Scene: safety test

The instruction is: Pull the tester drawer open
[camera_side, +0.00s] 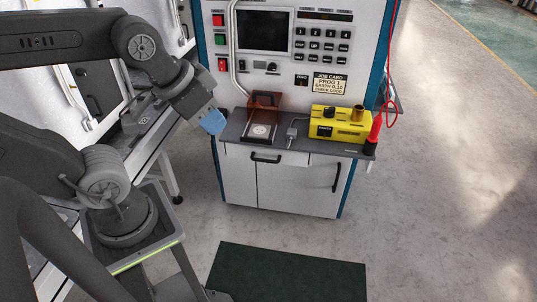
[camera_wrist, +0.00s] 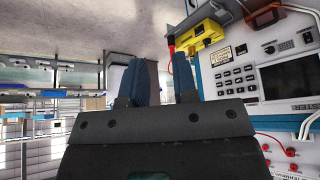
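The tester (camera_side: 262,75) is a white cabinet with blue edges, a dark screen and keys; its panel also shows at the right of the wrist view (camera_wrist: 225,58). The tester drawer (camera_side: 240,154) is a white front under the grey shelf, with a dark bar handle (camera_side: 265,159). It looks closed. My gripper (camera_side: 213,121) is left of the shelf, above and left of the drawer handle, and apart from it. In the wrist view its two blue fingers (camera_wrist: 165,75) stand apart with an empty gap between them. The drawer handle is not identifiable in the wrist view.
The grey shelf (camera_side: 230,132) juts out above the drawer. On it stand a brown-lidded fixture (camera_side: 265,102), a yellow box (camera_side: 338,123) and a red probe (camera_side: 375,127) with a cable. A door handle (camera_side: 336,178) sits lower right. The floor in front is clear, with a dark green mat (camera_side: 287,273).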

